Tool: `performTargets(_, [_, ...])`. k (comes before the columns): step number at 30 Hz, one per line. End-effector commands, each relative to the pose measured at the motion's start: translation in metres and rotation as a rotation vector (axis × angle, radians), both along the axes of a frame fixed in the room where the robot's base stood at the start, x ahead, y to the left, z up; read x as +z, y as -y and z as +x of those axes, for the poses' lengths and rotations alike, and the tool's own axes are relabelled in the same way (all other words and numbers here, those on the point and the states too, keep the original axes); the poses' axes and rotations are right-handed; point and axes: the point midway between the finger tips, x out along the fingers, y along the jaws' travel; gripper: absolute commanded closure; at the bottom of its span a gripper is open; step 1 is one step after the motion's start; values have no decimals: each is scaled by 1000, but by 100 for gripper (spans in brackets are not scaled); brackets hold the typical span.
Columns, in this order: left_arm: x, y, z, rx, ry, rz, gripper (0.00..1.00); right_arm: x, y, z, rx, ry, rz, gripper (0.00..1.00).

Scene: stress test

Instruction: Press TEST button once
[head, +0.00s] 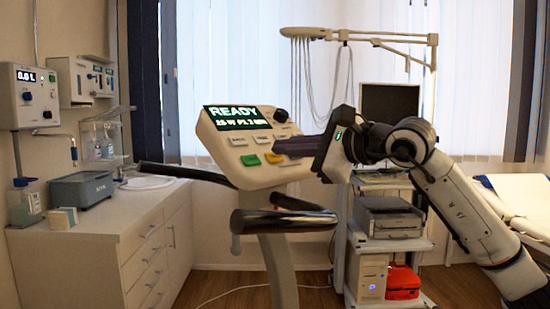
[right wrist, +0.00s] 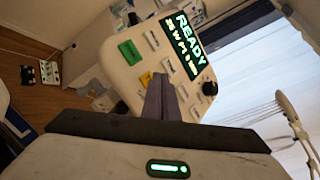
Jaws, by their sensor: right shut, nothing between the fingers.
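The console (head: 215,146) is a cream panel on a post, with a lit display (head: 238,117) reading READY. Below the display are several pale buttons, a green button (head: 250,160) and a yellow button (head: 273,158). Labels are too small to read, so I cannot tell which button is TEST. My right gripper (head: 278,146) is shut and empty, its fingertips in front of the panel's right part. In the right wrist view the fingers (right wrist: 160,80) overlap the panel beside the yellow button (right wrist: 146,78) and hide part of the button area. I cannot tell whether they touch. My left gripper is out of view.
A black knob (head: 281,115) sits at the panel's upper right. Dark handlebars (head: 283,221) stick out below the console. A cart with a printer (head: 388,222) stands behind my right arm. A counter (head: 95,240) with devices is on the left, a bed (head: 520,195) on the right.

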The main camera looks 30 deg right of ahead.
Motion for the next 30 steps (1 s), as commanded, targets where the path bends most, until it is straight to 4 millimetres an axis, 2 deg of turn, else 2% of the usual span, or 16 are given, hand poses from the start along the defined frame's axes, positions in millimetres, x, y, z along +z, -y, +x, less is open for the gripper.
performTargets(30, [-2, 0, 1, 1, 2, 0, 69, -7, -1, 5, 0, 0, -1, 100])
